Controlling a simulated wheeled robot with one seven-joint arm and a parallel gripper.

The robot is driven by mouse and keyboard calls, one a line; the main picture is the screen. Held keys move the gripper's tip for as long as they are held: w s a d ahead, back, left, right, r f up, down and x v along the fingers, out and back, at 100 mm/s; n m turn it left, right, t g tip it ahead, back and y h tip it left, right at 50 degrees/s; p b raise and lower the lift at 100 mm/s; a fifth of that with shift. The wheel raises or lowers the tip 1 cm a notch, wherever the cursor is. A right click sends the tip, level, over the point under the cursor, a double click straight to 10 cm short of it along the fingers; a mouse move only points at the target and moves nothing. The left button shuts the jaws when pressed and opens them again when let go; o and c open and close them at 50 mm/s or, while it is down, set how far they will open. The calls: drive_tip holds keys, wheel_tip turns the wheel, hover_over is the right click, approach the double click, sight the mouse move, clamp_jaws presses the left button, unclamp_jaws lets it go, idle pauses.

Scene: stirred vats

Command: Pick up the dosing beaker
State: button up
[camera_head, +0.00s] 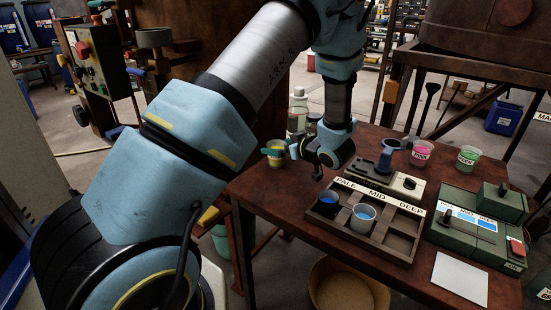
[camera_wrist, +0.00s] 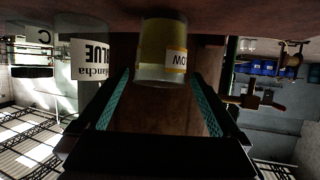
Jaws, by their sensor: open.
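A clear cup with yellow contents (camera_head: 276,159) stands at the table's left back edge. In the wrist view the same cup, labelled YELLOW (camera_wrist: 163,48), appears upside down, just ahead of and between the fingertips. My gripper (camera_head: 287,148) is open around or right beside this cup; I cannot tell whether a finger touches it. Its teal-lined fingers also show in the wrist view (camera_wrist: 162,78). No label marks any cup as the dosing beaker.
Pink (camera_head: 421,153) and green (camera_head: 467,159) cups, a device with a blue holder (camera_head: 388,158) and a green box (camera_head: 470,238) occupy the right.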

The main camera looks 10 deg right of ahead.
sight(272, 145)
drive_tip(key=p+x, duration=0.1)
drive_tip(key=x, duration=0.4)
drive_tip(key=shift+s+f+p, duration=0.1)
drive_tip(key=shift+f+p, duration=0.1)
drive_tip(key=shift+p, duration=0.15)
drive_tip(key=shift+c, duration=0.3)
drive_tip(key=shift+d, duration=0.1)
drive_tip(key=c, duration=1.4)
drive_tip(key=shift+r, duration=0.2)
